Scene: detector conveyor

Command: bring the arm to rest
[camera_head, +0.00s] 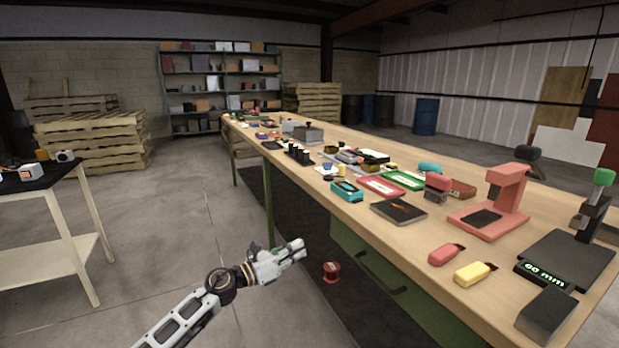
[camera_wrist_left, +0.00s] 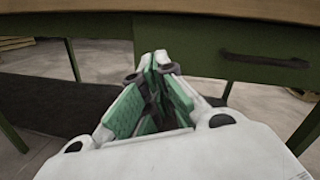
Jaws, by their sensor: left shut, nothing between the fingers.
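My left gripper (camera_head: 293,249) is shut and empty. It hangs in free air in front of the long workbench (camera_head: 330,155), below the level of its top, with my left arm reaching up from the bottom of the head view. In the left wrist view the fingers (camera_wrist_left: 152,68) meet at their tips, with green pads and nothing between them. Beyond them are the bench's green drawer front (camera_wrist_left: 220,50) and open space underneath. My right gripper is not in view.
The bench top holds many items, among them a red stand (camera_head: 505,200), a scale reading 60 mm (camera_head: 545,275) and yellow and red blocks. A red spool (camera_head: 331,271) shows low beside the gripper. A side table (camera_head: 50,240) stands left. The floor between is clear.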

